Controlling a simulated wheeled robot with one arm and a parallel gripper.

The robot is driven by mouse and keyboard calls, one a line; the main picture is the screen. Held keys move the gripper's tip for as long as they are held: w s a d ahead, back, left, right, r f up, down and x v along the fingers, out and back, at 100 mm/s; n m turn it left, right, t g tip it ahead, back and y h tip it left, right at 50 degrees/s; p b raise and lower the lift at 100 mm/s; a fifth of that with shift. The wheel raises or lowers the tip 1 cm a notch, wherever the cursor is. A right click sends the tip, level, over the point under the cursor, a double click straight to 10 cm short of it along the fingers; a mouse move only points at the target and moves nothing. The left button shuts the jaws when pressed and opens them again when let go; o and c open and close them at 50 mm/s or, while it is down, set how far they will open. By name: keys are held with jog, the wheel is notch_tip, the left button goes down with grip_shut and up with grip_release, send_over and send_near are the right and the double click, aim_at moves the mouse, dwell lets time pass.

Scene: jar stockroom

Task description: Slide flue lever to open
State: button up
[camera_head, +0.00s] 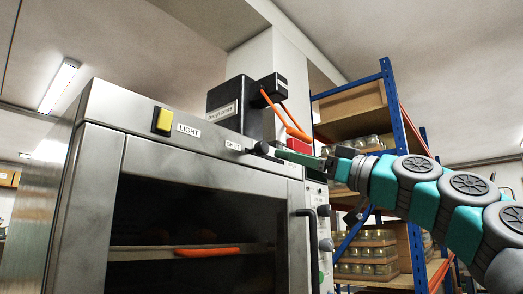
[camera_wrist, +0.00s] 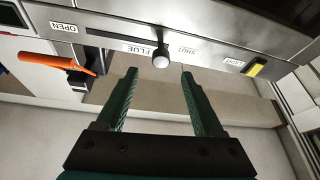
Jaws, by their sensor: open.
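The flue lever is a small round knob (camera_wrist: 161,61) on the oven's steel front panel. In the wrist view it sits in a dark slot (camera_wrist: 110,41) marked FLUE, at the end by the SHUT label (camera_wrist: 187,51). The OPEN label (camera_wrist: 63,27) is at the slot's left end. The knob also shows dark in the head view (camera_head: 261,148). My gripper (camera_wrist: 159,73) is open and empty, its two green fingers on either side of the knob in the wrist picture. I cannot tell whether the tips reach past it. In the head view my gripper (camera_head: 284,152) comes from the right.
A yellow light switch (camera_head: 162,121) is on the panel's left. A black box with an orange lever (camera_head: 292,127) stands above the oven. The oven door (camera_head: 100,190) is closed, with an orange item (camera_head: 207,252) behind the glass. A blue rack (camera_head: 388,90) with jars stands behind.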

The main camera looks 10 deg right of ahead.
aim_at(265, 150)
jog(key=p+x, duration=0.2)
jog(key=x, duration=0.5)
jog(key=shift+w+a, duration=0.1)
jog(key=shift+a, duration=0.2)
grip_shut()
dwell(1.2)
